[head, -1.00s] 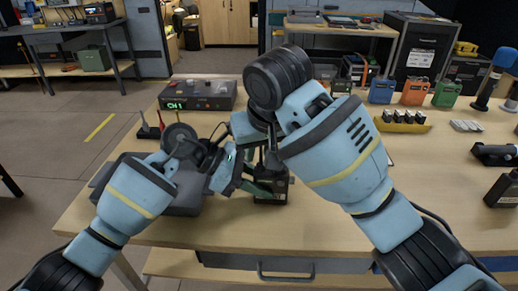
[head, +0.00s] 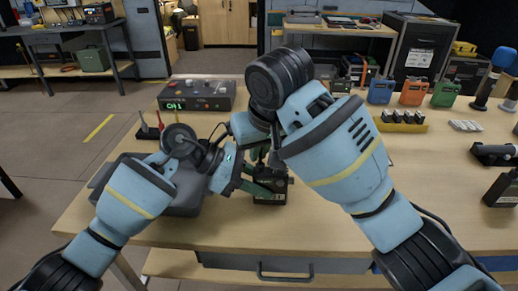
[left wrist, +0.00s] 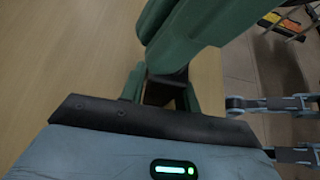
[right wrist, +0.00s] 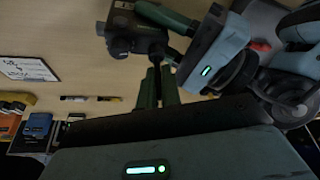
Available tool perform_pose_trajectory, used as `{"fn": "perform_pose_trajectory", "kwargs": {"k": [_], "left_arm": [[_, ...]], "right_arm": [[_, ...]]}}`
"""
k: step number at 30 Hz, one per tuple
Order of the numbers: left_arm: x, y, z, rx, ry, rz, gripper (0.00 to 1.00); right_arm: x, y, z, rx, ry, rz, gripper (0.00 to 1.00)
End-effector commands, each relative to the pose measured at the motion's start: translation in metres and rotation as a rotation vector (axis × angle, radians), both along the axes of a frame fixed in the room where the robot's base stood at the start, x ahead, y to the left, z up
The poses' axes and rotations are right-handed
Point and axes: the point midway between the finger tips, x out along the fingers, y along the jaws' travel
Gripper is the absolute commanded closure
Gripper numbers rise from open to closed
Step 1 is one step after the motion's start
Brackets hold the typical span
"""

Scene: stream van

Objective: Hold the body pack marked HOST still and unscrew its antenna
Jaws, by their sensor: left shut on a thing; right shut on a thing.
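The black body pack (head: 279,188) stands upright on the bench in the head view; it also shows in the right wrist view (right wrist: 128,30). Its lettering is too small to read. My left gripper (head: 261,187) reaches in from the left and is shut on the pack's body. My right gripper (head: 264,157) points down from above and is shut around the antenna over the pack's top. Its green fingers (right wrist: 160,87) largely hide the antenna in the right wrist view. In the left wrist view green fingers (left wrist: 190,35) cover most of the dark pack.
A grey case (head: 185,200) lies under my left wrist. A CH1 receiver box (head: 197,95) stands behind. Blue, orange and green packs (head: 413,92) stand at the back right, with a yellow battery tray (head: 402,122) in front.

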Motion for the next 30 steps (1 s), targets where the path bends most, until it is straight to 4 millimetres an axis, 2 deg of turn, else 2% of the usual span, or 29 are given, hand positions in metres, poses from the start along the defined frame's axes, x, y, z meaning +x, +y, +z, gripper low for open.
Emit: {"fn": "perform_pose_trajectory", "kwargs": {"k": [6, 9, 30], "left_arm": [[0.0002, 0.0005, -0.0009, 0.002, 0.002, 0.001, 0.94], [0.0003, 0.0007, -0.0009, 0.002, 0.001, 0.002, 0.94], [0.0005, 0.0008, -0.0008, 0.002, 0.001, 0.003, 0.94]], "right_arm": [[-0.0006, 0.0005, -0.0004, 0.0, 0.002, 0.229, 1.0], [-0.0011, 0.001, -0.0004, -0.001, 0.001, 0.289, 1.0], [-0.0013, 0.0017, 0.0032, -0.001, 0.0, 0.333, 1.0]]}}
